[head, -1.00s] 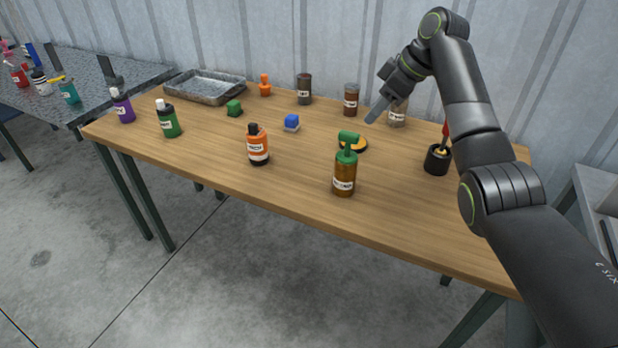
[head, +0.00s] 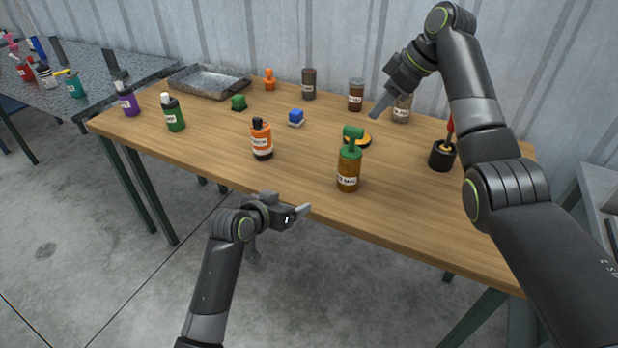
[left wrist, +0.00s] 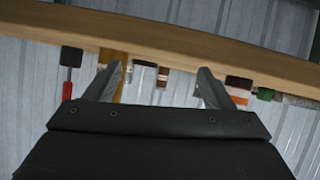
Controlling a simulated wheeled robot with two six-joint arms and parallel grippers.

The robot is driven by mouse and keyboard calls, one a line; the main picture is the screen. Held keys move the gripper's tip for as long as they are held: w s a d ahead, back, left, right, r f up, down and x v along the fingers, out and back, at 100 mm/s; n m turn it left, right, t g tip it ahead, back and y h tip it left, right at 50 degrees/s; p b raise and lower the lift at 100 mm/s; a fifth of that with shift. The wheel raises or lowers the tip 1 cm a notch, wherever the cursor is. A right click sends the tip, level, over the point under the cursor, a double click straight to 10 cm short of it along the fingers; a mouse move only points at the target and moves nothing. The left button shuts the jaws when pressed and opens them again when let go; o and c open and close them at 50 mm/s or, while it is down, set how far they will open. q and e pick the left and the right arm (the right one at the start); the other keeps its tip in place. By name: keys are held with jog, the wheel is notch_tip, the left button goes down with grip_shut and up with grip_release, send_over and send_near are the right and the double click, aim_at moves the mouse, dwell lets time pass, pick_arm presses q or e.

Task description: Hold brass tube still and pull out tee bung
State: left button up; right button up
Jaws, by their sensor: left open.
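The brass tube (head: 348,172) stands upright near the front edge of the wooden table, with a label low on its side. The green tee bung (head: 352,134) sits in its top. My left gripper (head: 288,224) is open and empty, in front of the table edge and left of the tube, apart from it. In the left wrist view the picture is upside down, and the tube (left wrist: 121,92) shows partly behind the left finger of my open gripper (left wrist: 160,78). My right gripper (head: 379,111) hangs over the back right of the table; I cannot tell its jaw state.
An orange bottle (head: 261,141) stands left of the tube. Behind are a yellow-black disc (head: 360,139), a blue block (head: 296,118) and several bottles. A black pot (head: 442,156) with a red-handled tool stands right. A metal tray (head: 209,83) lies at the back left.

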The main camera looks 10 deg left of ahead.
aim_at(345, 167)
pick_arm(q)
jog(key=s+d+r+m+h, duration=0.25)
jog(key=d+r, duration=0.35)
jog(key=r, duration=0.4)
jog(key=shift+m, duration=0.35)
jog(key=x, duration=1.7)
jog(key=shift+w+a+r, duration=0.1)
jog(key=shift+w+a, duration=0.1)
jog(key=shift+w, duration=0.45)
jog(key=shift+c, duration=0.3)
jog(key=c, duration=1.1)
jog(key=shift+o, duration=0.2)
